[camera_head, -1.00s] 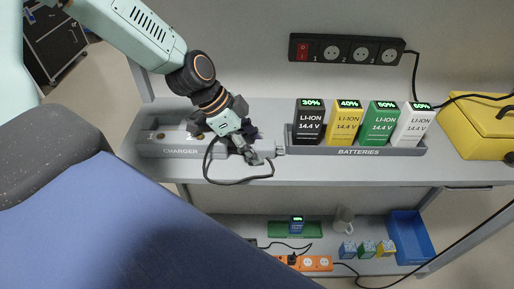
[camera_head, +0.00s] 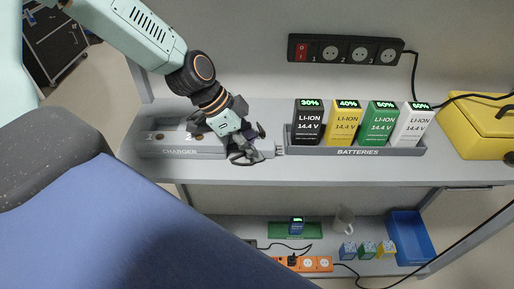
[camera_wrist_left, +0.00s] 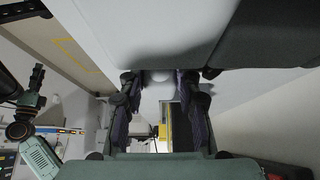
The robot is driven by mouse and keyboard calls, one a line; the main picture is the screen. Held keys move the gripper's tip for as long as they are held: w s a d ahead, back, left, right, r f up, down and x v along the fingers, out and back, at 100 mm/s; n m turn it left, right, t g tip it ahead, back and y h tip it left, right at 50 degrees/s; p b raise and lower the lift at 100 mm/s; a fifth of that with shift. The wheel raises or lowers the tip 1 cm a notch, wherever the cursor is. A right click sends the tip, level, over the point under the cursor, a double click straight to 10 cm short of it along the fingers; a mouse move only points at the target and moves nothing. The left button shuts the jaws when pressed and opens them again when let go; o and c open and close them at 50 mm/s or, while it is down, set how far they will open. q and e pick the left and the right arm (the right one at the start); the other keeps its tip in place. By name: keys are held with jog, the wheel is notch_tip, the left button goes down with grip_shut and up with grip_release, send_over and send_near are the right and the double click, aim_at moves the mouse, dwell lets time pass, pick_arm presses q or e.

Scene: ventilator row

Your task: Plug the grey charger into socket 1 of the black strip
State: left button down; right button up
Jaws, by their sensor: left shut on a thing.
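The grey charger (camera_head: 266,146) is at the right end of the tray marked CHARGER (camera_head: 180,153), beside the battery tray. My left gripper (camera_head: 246,150) is shut on it, and its dark fingers hide part of the body. In the left wrist view the two fingers (camera_wrist_left: 160,112) stand either side of a pale shape that I cannot clearly identify. The black strip (camera_head: 345,49) is on the wall above, with a red switch and sockets marked 1 to 3. Socket 1 (camera_head: 331,52) is empty. My right gripper (camera_wrist_left: 38,76) shows small in the wrist view, its jaws unclear.
Several batteries stand in the BATTERIES tray (camera_head: 360,152), right of the charger. A yellow case (camera_head: 470,125) sits at the shelf's right end. The lower shelf holds an orange strip (camera_head: 316,264), a blue bin (camera_head: 408,236) and a mug. The wall below the black strip is clear.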

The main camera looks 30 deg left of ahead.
dwell(0.3)
pick_arm(q)
jog(key=shift+r+p, duration=1.45)
jog(key=shift+r, duration=0.05)
